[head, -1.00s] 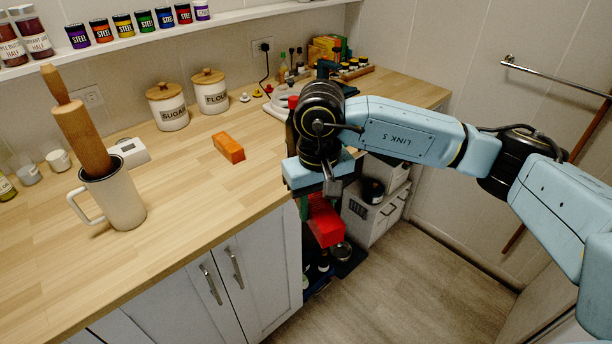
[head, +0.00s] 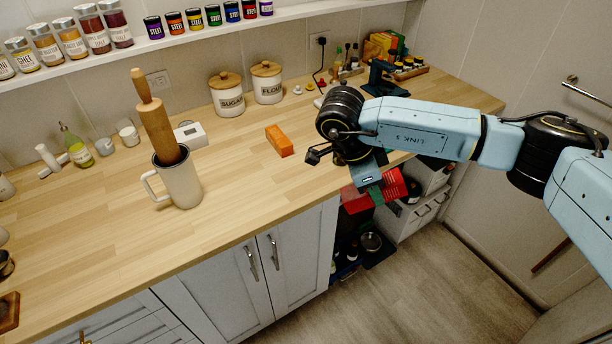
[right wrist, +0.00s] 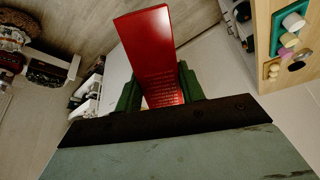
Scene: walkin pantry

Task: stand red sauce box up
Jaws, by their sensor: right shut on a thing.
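The red sauce box (head: 393,185) is in my right gripper (head: 374,193), over the counter's front edge at the right of the head view. The box is tilted, and part of it is hidden by the gripper. In the right wrist view the red box (right wrist: 151,45) sticks out from between the green fingers of the right gripper (right wrist: 160,92), with small print on its face. The right gripper is shut on it. My left gripper is not in view.
An orange box (head: 279,140) lies on the wooden counter (head: 240,175), with bare counter around it. A mug with a rolling pin (head: 178,180) stands left. Sugar (head: 227,95) and flour (head: 267,83) canisters stand behind. Open shelves with items lie below the counter's right end.

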